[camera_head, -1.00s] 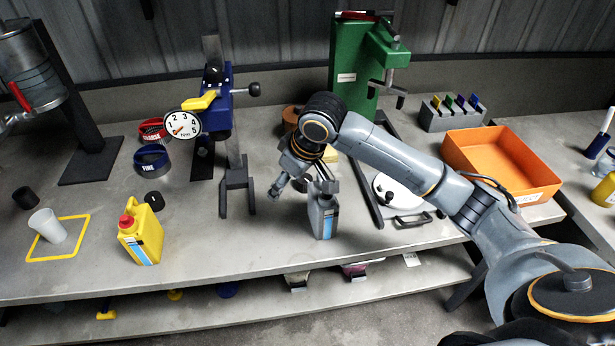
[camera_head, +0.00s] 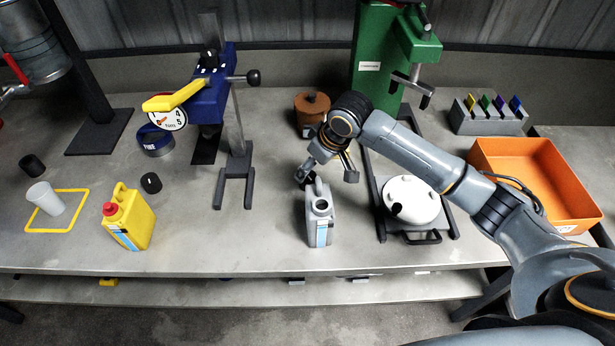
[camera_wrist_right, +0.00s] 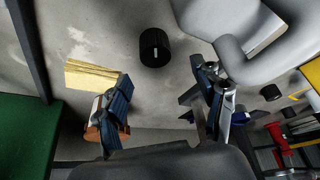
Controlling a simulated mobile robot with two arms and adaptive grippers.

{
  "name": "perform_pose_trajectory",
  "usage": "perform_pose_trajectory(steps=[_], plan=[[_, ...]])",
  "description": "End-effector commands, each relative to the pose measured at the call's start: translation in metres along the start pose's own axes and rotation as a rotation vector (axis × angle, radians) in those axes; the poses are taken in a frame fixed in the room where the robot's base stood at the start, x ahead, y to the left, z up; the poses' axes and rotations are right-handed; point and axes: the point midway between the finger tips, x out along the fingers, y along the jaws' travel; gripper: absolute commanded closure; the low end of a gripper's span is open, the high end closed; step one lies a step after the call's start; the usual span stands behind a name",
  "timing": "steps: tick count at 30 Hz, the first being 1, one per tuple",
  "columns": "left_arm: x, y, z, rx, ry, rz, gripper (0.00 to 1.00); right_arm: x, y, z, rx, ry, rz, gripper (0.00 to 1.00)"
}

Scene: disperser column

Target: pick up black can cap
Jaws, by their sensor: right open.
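The black can cap (camera_wrist_right: 154,47) stands on the bench in the right wrist view, a short black cylinder with a small white mark. It is ahead of and roughly between the spread fingers of my right gripper (camera_wrist_right: 163,78), not touching them. In the head view my right gripper (camera_head: 328,175) is open and low behind the grey can (camera_head: 319,218), whose top opening is uncovered. The cap is hard to separate there from the dark fingertip. The grey can also fills the upper right of the wrist view (camera_wrist_right: 270,45). My left gripper is not in view.
A yellow can (camera_head: 130,218) stands to the left, with another black cap (camera_head: 151,183) behind it. The green press (camera_head: 375,60) and a white round lid (camera_head: 412,200) are right of the gripper; a brown pot (camera_head: 312,108) is behind. An orange tray (camera_head: 510,160) is farther right.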

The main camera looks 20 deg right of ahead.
Motion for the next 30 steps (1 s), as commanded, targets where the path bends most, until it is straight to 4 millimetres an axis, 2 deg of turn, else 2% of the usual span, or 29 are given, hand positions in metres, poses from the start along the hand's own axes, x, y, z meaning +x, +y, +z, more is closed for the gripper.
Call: perform_pose_trajectory(steps=[4,8,12,16,25,26,30], plan=[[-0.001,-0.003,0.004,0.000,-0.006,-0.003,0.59,0.015,0.001,0.001,0.002,-0.002,0.001,0.31],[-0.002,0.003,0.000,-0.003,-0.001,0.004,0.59,0.023,0.000,0.001,0.001,-0.002,0.000,0.31],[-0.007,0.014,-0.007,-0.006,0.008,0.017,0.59,0.043,0.001,0.001,0.002,-0.004,0.001,0.31],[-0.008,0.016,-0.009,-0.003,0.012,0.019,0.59,0.061,0.001,0.002,0.001,-0.002,0.001,0.31],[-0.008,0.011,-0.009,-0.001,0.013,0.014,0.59,0.069,0.001,0.002,0.000,0.000,0.002,0.31],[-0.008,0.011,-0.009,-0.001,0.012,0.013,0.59,0.069,0.001,0.002,0.000,0.000,0.002,0.33],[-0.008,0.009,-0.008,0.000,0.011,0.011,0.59,0.068,0.001,0.002,0.000,0.000,0.002,0.62]])
